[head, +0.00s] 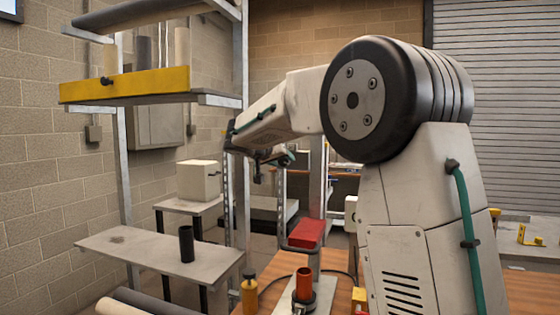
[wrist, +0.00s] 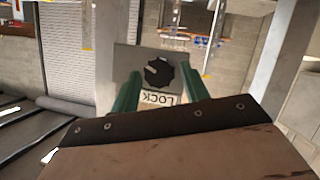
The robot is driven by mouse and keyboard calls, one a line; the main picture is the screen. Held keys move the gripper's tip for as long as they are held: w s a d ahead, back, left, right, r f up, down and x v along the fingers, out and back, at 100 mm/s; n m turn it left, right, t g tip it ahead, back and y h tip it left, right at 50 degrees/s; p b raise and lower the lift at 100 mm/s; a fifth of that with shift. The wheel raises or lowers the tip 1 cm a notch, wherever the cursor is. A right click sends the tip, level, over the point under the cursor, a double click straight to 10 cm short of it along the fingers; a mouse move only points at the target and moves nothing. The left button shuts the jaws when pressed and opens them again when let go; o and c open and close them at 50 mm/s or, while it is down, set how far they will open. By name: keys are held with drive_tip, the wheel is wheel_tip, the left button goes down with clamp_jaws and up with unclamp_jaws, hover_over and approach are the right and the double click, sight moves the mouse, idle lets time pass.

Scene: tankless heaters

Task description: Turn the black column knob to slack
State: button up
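The black column knob (wrist: 160,74) is on a grey plate (wrist: 126,60) in the wrist view. It has a pale pointer mark that lies toward the upper left. An upside-down LOCK label (wrist: 160,99) sits just below it in the picture; I see no slack label. My gripper (wrist: 159,76) has two green fingers spread apart, one on each side of the knob in the picture. I cannot tell whether they touch it. In the head view my gripper (head: 266,163) is small, near a metal upright, and I cannot make out the column knob there.
A yellow-edged shelf (head: 125,86) with a small black knob (head: 106,81) is at the upper left. A grey bench (head: 150,250) bears a black cylinder (head: 186,244). A red block (head: 305,234) and a red cylinder (head: 304,284) are below my arm.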

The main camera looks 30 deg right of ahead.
drive_tip(key=c, duration=0.7)
drive_tip(key=n+h, duration=0.1)
drive_tip(key=n, duration=0.1)
drive_tip(key=shift+w+a+f+n+g+h, duration=0.1)
drive_tip(key=shift+n+g+h, duration=0.2)
drive_tip(key=shift+g, duration=0.1)
drive_tip(key=n+h, duration=0.2)
drive_tip(key=n, duration=0.1)
drive_tip(key=shift+f+n+g, duration=0.2)
drive_tip(key=shift+n+g, duration=0.1)
drive_tip(key=shift+g, duration=0.1)
drive_tip(key=n, duration=0.1)
drive_tip(key=n+h, duration=0.1)
drive_tip(key=n, duration=0.1)
drive_tip(key=n+h, duration=0.1)
drive_tip(key=shift+f+n, duration=0.25)
drive_tip(key=shift+n, duration=0.15)
drive_tip(key=n+t+h, duration=0.1)
drive_tip(key=n, duration=0.4)
drive_tip(key=shift+f+n+t+h, duration=0.2)
drive_tip(key=shift+n+t+h, duration=0.2)
